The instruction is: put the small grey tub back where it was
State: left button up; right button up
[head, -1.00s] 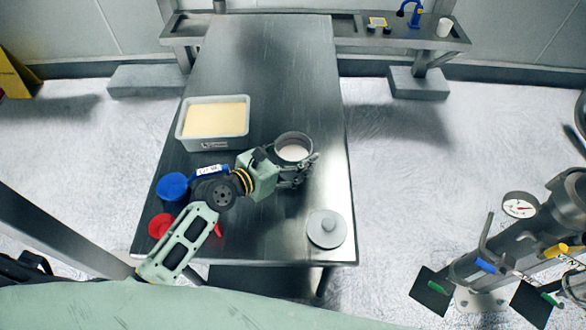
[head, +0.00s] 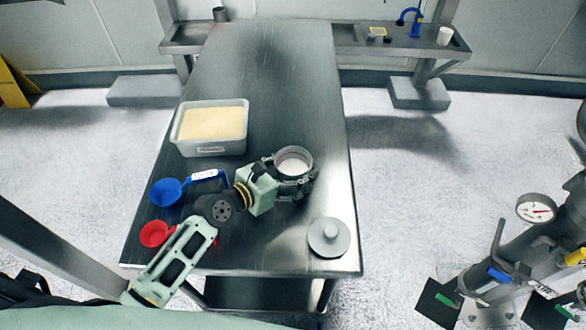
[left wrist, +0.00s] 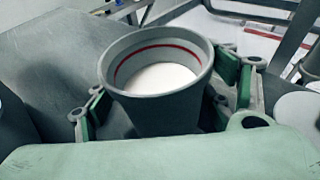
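The small grey tub (head: 293,153) is round and upright, with white powder inside, over the right half of the steel table (head: 275,80). My left gripper (head: 291,186) has a finger on each side of it. In the left wrist view the tub (left wrist: 158,118) fills the space between the green-backed fingers, which appear to press on its wall. A red line runs around its inside. I cannot tell whether its base touches the table. My right gripper is not in view.
A grey bin (head: 209,150) of pale yellow powder stands at the table's left. A blue scoop (head: 167,192) and a red scoop (head: 154,233) lie nearer. A grey lid (head: 329,237) lies front right. A machine with a gauge (head: 536,209) stands right.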

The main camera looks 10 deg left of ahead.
pick_arm(q)
jog(key=shift+o, duration=0.9)
jog(key=shift+r, duration=0.2)
jog(key=b+v, duration=0.1)
jog(key=v, duration=0.9)
jog(key=shift+s+a, duration=0.2)
jog(key=shift+s, duration=0.1)
jog(key=shift+s+a+r, duration=0.3)
jog(key=shift+s+r, duration=0.05)
jog(key=shift+s, duration=0.15)
